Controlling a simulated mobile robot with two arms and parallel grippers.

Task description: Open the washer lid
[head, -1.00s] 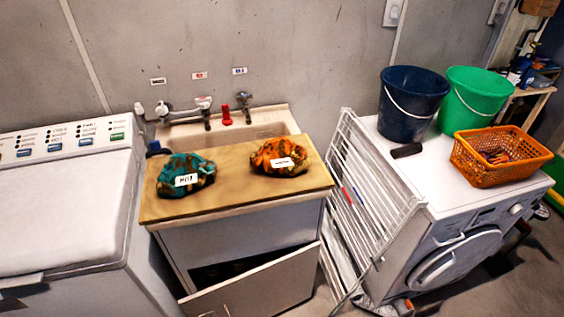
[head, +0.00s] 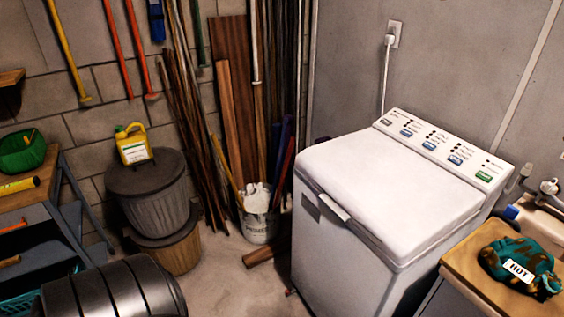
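The white top-loading washer (head: 345,255) stands right of centre in the head view. Its lid (head: 395,190) lies shut, flat on top. A handle (head: 335,207) sticks out at the lid's front edge. The control panel (head: 440,142) with several coloured buttons runs along the back. Neither of my grippers shows in this view.
A board (head: 468,262) with a teal cloth bundle labelled HOT (head: 520,265) is at the lower right. A grey bin (head: 150,190) bears a yellow jug (head: 133,148). A white bucket (head: 260,220) and leaning planks stand behind. A dark ribbed cylinder (head: 112,290) is at the lower left.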

